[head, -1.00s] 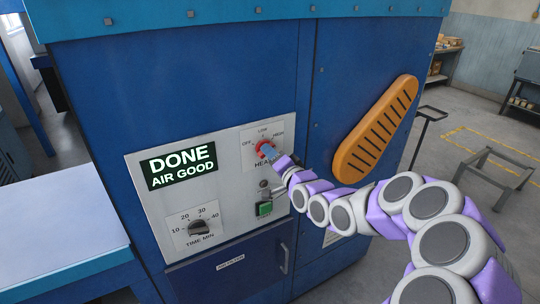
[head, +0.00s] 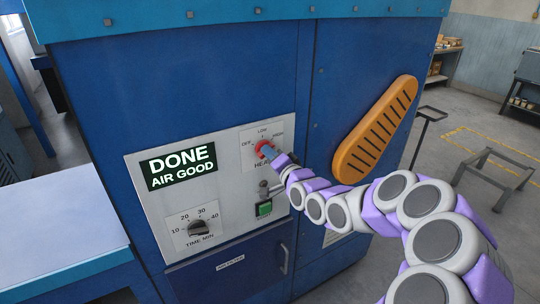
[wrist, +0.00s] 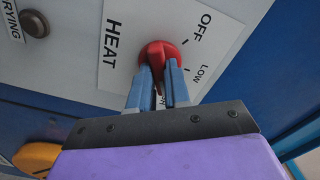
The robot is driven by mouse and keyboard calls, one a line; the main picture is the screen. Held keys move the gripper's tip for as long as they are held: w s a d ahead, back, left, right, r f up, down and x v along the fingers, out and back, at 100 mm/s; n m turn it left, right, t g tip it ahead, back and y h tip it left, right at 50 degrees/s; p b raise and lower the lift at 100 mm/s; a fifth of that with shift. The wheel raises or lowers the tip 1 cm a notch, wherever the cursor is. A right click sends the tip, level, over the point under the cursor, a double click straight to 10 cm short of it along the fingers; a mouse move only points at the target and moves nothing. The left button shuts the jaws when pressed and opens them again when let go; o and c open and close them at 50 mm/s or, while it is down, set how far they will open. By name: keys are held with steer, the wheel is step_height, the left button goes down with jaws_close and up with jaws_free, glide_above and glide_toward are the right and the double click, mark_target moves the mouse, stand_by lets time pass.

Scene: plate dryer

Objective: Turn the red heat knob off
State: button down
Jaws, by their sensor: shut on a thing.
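The red heat knob (head: 263,149) is on a white plate marked OFF, LOW and HIGH, in the upper right of the control panel. It shows large in the wrist view (wrist: 153,50), with OFF and LOW to its right. My gripper (wrist: 159,78) has its two blue fingers closed on the knob's raised ridge, one on each side. The ridge runs down between the fingers toward the mostly hidden HIGH label, away from OFF. In the head view my gripper (head: 270,153) partly covers the knob.
A lit display (head: 181,166) reads DONE, AIR GOOD. A black time knob (head: 199,228) is at lower left. An orange vented cover (head: 376,130) is right of my gripper.

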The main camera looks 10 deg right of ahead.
steer(key=shift+f+n, duration=0.2)
steer(key=shift+n, duration=0.2)
steer(key=n+b, duration=0.3)
steer(key=n, duration=0.8)
steer(key=n+b, duration=0.4)
steer(key=n, duration=0.8)
steer(key=shift+d+f, duration=0.1)
steer(key=shift+f, duration=0.1)
stand_by(0.5)
steer(key=c, duration=1.1)
jaws_free()
steer(key=shift+r, duration=0.2)
steer(key=shift+s+r, duration=0.1)
